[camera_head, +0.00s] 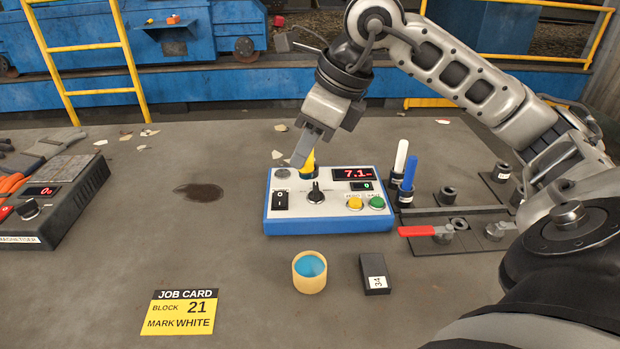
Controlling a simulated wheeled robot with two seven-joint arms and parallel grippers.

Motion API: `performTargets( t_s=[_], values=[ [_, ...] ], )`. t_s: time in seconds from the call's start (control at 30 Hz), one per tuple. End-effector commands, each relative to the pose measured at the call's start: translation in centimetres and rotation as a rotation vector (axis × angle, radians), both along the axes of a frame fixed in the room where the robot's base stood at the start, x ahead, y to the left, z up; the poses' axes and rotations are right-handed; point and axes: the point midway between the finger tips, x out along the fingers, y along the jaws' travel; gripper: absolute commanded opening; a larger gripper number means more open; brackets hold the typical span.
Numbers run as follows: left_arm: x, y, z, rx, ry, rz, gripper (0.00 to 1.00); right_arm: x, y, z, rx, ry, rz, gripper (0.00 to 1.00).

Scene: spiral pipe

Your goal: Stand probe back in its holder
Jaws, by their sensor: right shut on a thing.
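The yellow probe (309,161) is upright at the back of the blue-and-white meter box (330,225). My right gripper (303,149) comes down from above and is shut on the probe, covering much of it. The probe's lower end meets the back of the meter's top; I cannot tell whether it sits in a holder there. A round grey disc (282,173) lies on the meter's panel just left of the probe. The meter's red display (353,174) reads about 7.1. My left gripper is not in view.
A white marker (401,156) and a blue marker (409,173) stand right of the meter, near a red-handled valve (418,231). In front are a round blue-topped pot (309,272), a dark block (375,273) and a yellow job card (181,312).

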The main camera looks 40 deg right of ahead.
Motion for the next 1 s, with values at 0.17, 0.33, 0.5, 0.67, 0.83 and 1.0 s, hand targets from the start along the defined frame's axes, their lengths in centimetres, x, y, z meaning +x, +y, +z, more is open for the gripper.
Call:
performTargets(
  t_s=[0.17,0.33,0.5,0.67,0.83,1.0],
  values=[
    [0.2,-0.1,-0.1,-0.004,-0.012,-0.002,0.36,-0.8,-1.8,1.8,0.005,-0.007,-0.376,0.00],
    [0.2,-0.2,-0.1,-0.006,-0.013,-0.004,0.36,-1.3,-2.8,2.7,0.006,-0.002,-0.561,0.00],
    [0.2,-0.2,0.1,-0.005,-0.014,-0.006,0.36,0.3,-4.1,1.9,0.007,0.009,-0.602,0.00],
    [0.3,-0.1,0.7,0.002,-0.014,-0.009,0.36,3.6,-6.1,0.3,0.010,0.010,-0.601,0.00],
    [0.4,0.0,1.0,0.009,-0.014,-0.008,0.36,6.9,-8.2,-2.2,0.008,0.010,-0.598,0.00],
    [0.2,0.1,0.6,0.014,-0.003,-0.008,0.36,8.8,-9.4,-5.0,0.007,0.008,-0.597,0.00]
  ],
)
